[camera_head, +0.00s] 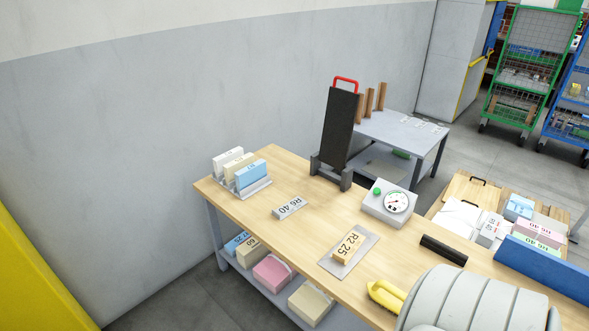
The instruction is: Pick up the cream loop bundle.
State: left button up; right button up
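Several cream or tan bundles show in the head view, and I cannot tell which one has a loop. A cream bundle (236,166) stands upright in a small rack between a white and a blue bundle at the table's far left end. A tan bundle (348,247) marked R2 25 lies on a grey plate (367,243) on the tabletop. On the lower shelf are a cream bundle (247,251) marked 60 and a larger plain cream block (310,304). Neither gripper can be made out in this view.
The wooden table (258,208) also holds a grey R6 40 block (290,207), a dial gauge (396,202), a black bar (443,250) and a tall dark upright board (337,130). A large ribbed grey form covers the lower right. A grey wall runs behind.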

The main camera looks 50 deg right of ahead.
aim_at(308, 303)
jog(key=i+l+u, duration=0.1)
jog(key=i+u, duration=0.15)
jog(key=i, duration=0.35)
jog(key=i+l+u, duration=0.3)
jog(key=i, duration=0.25)
jog(key=i+u, duration=0.1)
jog(key=u, duration=0.35)
jog(key=i+u, duration=0.1)
jog(key=u, duration=0.3)
jog(key=i+l+u, duration=0.1)
jog(key=u, duration=0.35)
jog(key=l+u, duration=0.15)
jog(key=u, duration=0.3)
jog(key=l+u, duration=0.1)
jog(key=u, duration=0.4)
jog(key=i+l+u, duration=0.1)
jog(key=u, duration=0.35)
jog(key=l+u, duration=0.15)
jog(key=u, duration=0.35)
jog(key=l+u, duration=0.1)
jog(key=u, duration=0.35)
jog(key=l+u, duration=0.1)
jog(key=u, duration=0.4)
jog(key=l+u, duration=0.1)
jog(key=u, duration=0.35)
jog(key=k+l+u, duration=0.1)
jog(key=u, duration=0.9)
jog(key=k+l, duration=0.05)
